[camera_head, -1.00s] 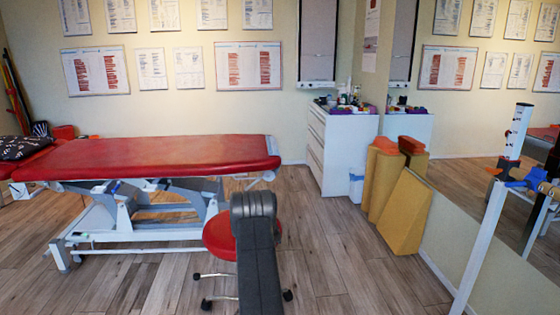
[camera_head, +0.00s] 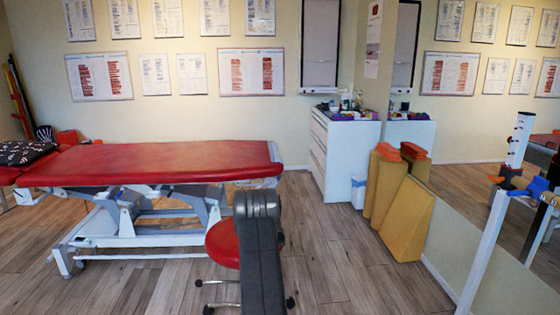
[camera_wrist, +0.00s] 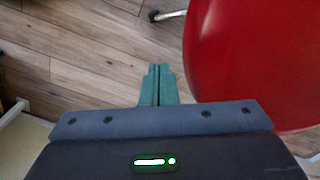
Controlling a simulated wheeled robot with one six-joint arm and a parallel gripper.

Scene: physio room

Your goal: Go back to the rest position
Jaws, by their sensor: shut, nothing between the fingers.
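My gripper (camera_wrist: 159,72) shows in the wrist view with its two green fingers pressed together and nothing between them. It points down over the wooden floor. The red round seat of a stool (camera_wrist: 255,60) is close on its right in that view. In the head view my dark arm stands upright in the lower middle, in front of the stool (camera_head: 222,243). The gripper itself is hidden in the head view.
A red treatment table (camera_head: 150,162) stands at left. A white drawer cabinet (camera_head: 341,158), yellow foam wedges (camera_head: 407,220) and a white post (camera_head: 485,248) stand at right, along a mirror. The wooden floor (camera_head: 340,265) is clear between arm and wedges.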

